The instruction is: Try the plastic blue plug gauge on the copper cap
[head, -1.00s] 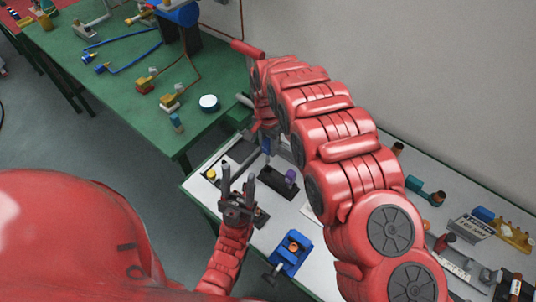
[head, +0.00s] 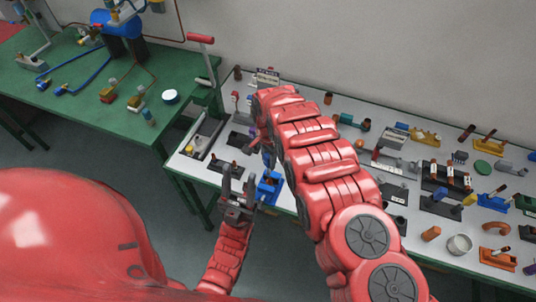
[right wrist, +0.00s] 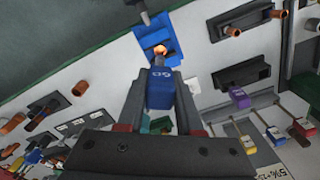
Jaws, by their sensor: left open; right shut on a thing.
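The blue plug gauge (right wrist: 160,88), with white lettering on its handle, is between the fingers of my right gripper (right wrist: 160,105), which is shut on it. A blue vise (right wrist: 150,32) with the copper cap (right wrist: 160,50) in its jaws is just beyond the gauge's tip. I cannot tell if tip and cap touch. In the head view the vise (head: 269,188) stands near the table's front edge, with my right gripper (head: 266,150) just behind it, partly hidden by my arm. My left gripper (head: 239,178) is open and empty, just left of the vise.
The white table (head: 345,222) holds several other fittings and dark stands to the right. Several colored-handled gauges (right wrist: 240,98) lie in racks in the wrist view. A green table (head: 60,95) with hoses adjoins at the left. A grey wall is behind.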

